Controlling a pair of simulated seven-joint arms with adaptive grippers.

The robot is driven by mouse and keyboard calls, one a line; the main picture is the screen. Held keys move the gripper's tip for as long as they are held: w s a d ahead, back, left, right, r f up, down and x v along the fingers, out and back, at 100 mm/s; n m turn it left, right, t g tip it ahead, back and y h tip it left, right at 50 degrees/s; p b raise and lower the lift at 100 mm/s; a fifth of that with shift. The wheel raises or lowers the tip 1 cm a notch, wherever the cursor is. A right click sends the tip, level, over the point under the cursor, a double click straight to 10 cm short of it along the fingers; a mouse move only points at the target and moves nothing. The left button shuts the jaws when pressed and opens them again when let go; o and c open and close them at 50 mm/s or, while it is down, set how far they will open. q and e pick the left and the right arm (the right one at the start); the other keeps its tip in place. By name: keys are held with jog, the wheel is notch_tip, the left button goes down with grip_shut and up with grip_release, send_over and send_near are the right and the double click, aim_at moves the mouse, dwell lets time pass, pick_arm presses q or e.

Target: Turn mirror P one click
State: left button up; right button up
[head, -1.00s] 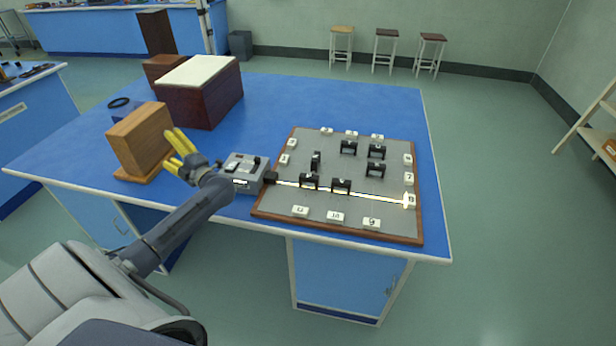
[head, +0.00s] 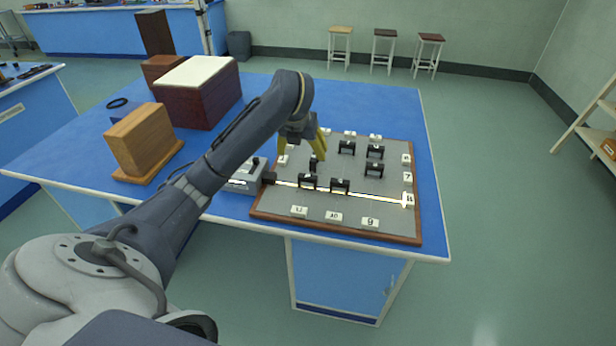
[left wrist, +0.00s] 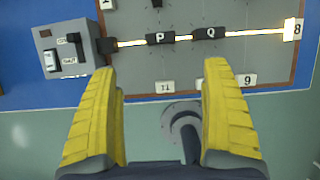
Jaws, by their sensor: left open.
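Mirror P (left wrist: 160,38) is a small black mount labelled P on the grey board (left wrist: 120,75), lying on the bright beam line. In the head view it is the left mount (head: 308,181) of the front pair. Mirror Q (left wrist: 210,34) is just right of it, also on the line. My left gripper (head: 302,156) has yellow fingers and hangs pointing down over the board's left part, behind P in the picture. In the left wrist view its fingers (left wrist: 160,72) are wide apart and empty, with P beyond and between the tips. My right gripper is not seen.
The grey lamp box (left wrist: 62,50) with switches stands at the board's left edge and sends the beam to card 8 (left wrist: 291,29). Other black mounts (head: 375,152) and numbered cards (head: 370,222) stand on the board. A wooden block (head: 143,138) and a dark box (head: 198,100) stand left.

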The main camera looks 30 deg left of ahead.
aim_at(308, 176)
pick_arm(q)
jog(key=shift+x, duration=8.65)
jog(key=shift+c, duration=0.3)
jog(key=c, duration=1.1)
